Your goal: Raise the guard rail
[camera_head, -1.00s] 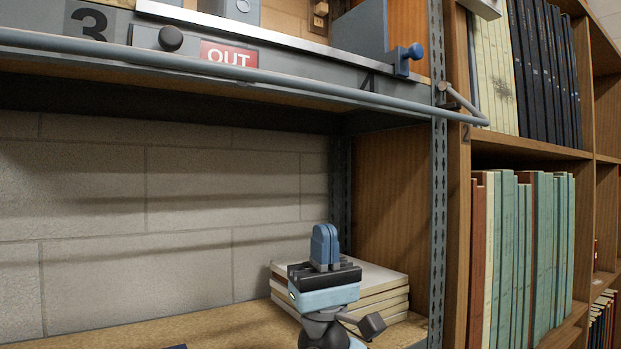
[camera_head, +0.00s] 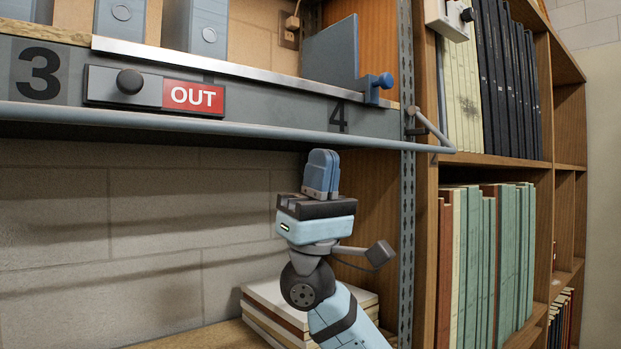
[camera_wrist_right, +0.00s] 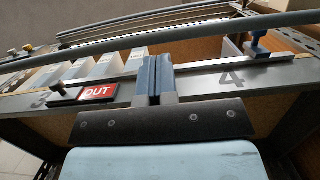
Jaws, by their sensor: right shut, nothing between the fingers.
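The guard rail (camera_head: 230,127) is a long grey-blue bar in front of the upper shelf's edge. At its right end it joins a short arm (camera_head: 432,128) pivoted on the slotted upright. In the right wrist view the rail (camera_wrist_right: 120,50) crosses above the fingertips. My right gripper (camera_head: 320,172) has its blue fingers shut and empty, pointing up. In the head view it is below the rail, near its right part, with a small gap between them. In the right wrist view the gripper (camera_wrist_right: 154,78) shows closed in front of the shelf edge. My left gripper is not in view.
The shelf edge carries numbers 3 and 4 and a sliding plate with a red OUT sign (camera_head: 193,96). A blue-knobbed divider (camera_head: 335,58) stands above. Stacked books (camera_head: 262,312) lie behind my right arm. Bound volumes (camera_head: 490,255) fill the right bookcase. Open space lies left of my arm.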

